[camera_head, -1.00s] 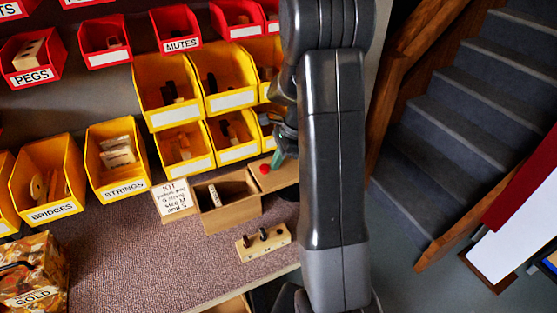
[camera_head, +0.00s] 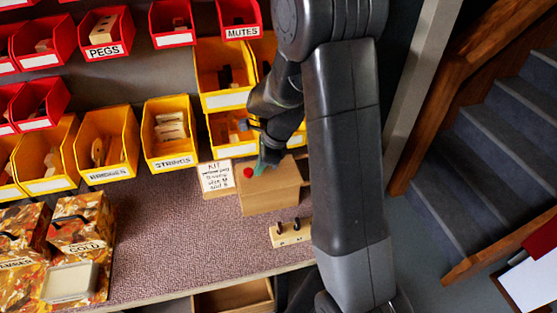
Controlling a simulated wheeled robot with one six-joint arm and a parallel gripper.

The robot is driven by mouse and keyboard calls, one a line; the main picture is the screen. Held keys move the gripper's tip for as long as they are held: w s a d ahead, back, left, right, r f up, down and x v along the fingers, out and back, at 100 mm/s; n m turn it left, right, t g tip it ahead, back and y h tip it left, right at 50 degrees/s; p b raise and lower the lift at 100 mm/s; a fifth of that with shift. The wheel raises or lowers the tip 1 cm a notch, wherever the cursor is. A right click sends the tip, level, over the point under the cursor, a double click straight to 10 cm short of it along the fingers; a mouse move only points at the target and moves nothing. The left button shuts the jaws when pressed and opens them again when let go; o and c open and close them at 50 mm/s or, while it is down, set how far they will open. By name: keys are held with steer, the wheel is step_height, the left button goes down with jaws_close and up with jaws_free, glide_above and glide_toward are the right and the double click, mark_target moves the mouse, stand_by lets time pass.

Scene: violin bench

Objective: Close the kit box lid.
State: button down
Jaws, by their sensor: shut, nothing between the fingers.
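The kit box (camera_head: 272,204) is a light wooden box on the bench, left of my arm. Its lid (camera_head: 275,180), of the same wood, lies over the top, and the inside of the box is hidden. A red knob (camera_head: 248,172) sits near the lid's left edge. I cannot tell whether the tip touches the lid. My arm hides the area just right of the box.
A handwritten KIT card (camera_head: 215,177) stands left of the box. A wooden block with dark pegs (camera_head: 290,232) lies in front. Yellow bins (camera_head: 169,134) line the back. Patterned cases (camera_head: 78,226) stand at the left. The middle of the bench is clear.

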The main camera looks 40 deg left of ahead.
steer(key=shift+s+a, duration=0.35)
steer(key=shift+s, duration=0.05)
steer(key=shift+d, duration=0.1)
steer(key=shift+w+d, duration=1.25)
steer(key=shift+d, duration=0.2)
steer(key=v, duration=1)
steer(key=shift+d+f, duration=0.1)
